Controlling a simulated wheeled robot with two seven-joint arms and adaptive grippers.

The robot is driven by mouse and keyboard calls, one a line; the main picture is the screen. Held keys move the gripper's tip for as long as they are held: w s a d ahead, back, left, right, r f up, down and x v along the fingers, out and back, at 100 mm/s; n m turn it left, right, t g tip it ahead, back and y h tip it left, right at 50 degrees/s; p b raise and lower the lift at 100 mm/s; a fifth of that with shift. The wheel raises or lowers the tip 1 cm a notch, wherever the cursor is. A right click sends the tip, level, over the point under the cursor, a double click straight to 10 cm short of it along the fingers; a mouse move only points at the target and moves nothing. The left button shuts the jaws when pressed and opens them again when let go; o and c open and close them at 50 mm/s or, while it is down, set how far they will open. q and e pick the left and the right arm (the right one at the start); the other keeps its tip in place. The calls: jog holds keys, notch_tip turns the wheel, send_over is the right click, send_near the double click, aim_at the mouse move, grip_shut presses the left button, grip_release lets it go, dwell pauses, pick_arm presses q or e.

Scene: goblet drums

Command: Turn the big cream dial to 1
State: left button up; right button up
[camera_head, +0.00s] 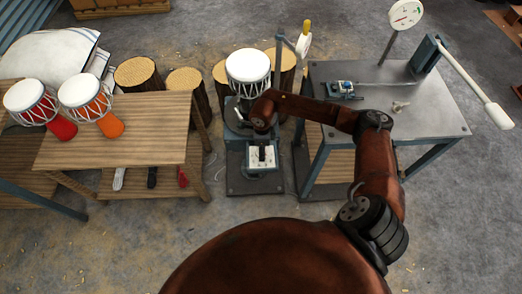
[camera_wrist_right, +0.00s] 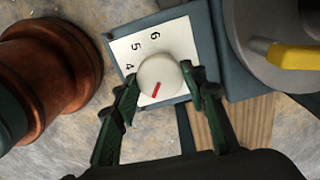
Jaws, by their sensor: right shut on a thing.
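The big cream dial (camera_wrist_right: 158,74) is in the right wrist view, a round cream knob with a red mark pointing down and slightly left. It sits on a white plate (camera_wrist_right: 125,46) where 4, 5 and 6 show at its upper left; other numbers are hidden or out of sight. My right gripper (camera_wrist_right: 160,79) has its green fingers on both sides of the dial, shut on it. In the head view the white plate (camera_head: 252,166) is low on the blue-grey stand, with dark gripper parts over it; the dial cannot be made out there. My left gripper is not in view.
A white-headed drum (camera_head: 248,65) stands behind my right arm. A metal table (camera_head: 440,120) with a gauge (camera_head: 405,14) and a long lever (camera_head: 475,75) is at right. Two goblet drums (camera_head: 85,95) rest on the wooden table (camera_head: 115,145) at left. A yellow handle (camera_wrist_right: 295,57) is near the plate.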

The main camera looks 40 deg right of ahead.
jog(key=n+b, duration=0.1)
jog(key=n, duration=0.3)
jog(key=shift+f+n+b, duration=0.1)
jog(key=shift+n+b, duration=0.2)
jog(key=shift+b, duration=0.1)
jog(key=n+b, duration=0.1)
jog(key=n, duration=0.3)
jog(key=shift+b, duration=0.35)
jog(key=shift+n, duration=0.4)
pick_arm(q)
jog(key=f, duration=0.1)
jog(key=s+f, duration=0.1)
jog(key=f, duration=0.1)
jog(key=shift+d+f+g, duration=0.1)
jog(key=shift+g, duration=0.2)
pick_arm(e)
jog(key=o, duration=1.2)
jog(key=shift+c, duration=0.2)
jog(key=shift+r, duration=0.25)
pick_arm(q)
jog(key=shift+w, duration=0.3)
pick_arm(e)
notch_tip(320, 180, up, 12)
jog(key=shift+f, duration=0.15)
